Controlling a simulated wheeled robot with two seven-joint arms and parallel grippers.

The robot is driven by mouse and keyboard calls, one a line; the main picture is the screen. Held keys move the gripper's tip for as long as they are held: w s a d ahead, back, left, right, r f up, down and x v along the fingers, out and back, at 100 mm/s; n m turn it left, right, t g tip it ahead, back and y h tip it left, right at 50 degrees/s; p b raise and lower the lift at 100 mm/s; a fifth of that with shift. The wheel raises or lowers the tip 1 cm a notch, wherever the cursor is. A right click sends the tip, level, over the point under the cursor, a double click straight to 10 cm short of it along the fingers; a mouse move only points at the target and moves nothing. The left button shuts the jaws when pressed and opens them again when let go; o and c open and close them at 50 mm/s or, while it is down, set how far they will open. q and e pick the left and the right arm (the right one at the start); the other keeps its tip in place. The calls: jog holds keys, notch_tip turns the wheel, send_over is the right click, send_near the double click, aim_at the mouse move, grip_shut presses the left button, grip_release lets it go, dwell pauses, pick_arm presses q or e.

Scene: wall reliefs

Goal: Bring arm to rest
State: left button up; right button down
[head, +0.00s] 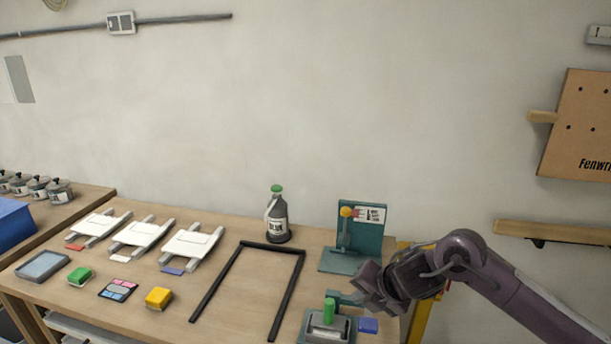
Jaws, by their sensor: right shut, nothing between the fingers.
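My right arm comes in from the lower right in the head view. Its gripper (366,292) is shut and empty over the right end of the wooden table (235,290). It is in front of a teal stand (363,243) with a yellow knob. A grey device with a green handle (328,312) is just below and left of the gripper, and a small blue block (368,325) is below it. Whether the gripper touches any of these I cannot tell. My left gripper is not in view.
A black open frame (236,281) lies mid-table, with a dark bottle with a green cap (277,218) behind it. Several white racks (140,233), a green block (80,276) and a yellow block (158,298) are at left. A brown board (580,125) hangs on the right wall.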

jog(key=s+a+f+m+t, duration=0.2)
jog(key=s+a+m+t, duration=0.1)
jog(key=s+a+m, duration=0.65)
jog(key=s+d+f+m+g+h, duration=0.2)
jog(key=s+d+f+m+g, duration=0.15)
jog(key=s+d+m, duration=0.45)
jog(key=s+d+f+m+g+h, duration=0.2)
jog(key=s+d+f+m+g, duration=0.3)
jog(key=s+m, duration=0.55)
notch_tip(320, 180, down, 32)
jog(key=s+d+r+t+b, duration=0.1)
jog(key=s+b, duration=0.1)
jog(key=s+d+f, duration=0.2)
jog(key=s+f, duration=0.7)
jog(key=s+d+f+b, duration=0.1)
jog(key=s+f, duration=0.8)
jog(key=f, duration=0.1)
jog(key=shift+s+d+f+n+g, duration=0.2)
jog(key=shift+s+d+n+g, duration=0.15)
jog(key=shift+d+g, duration=0.1)
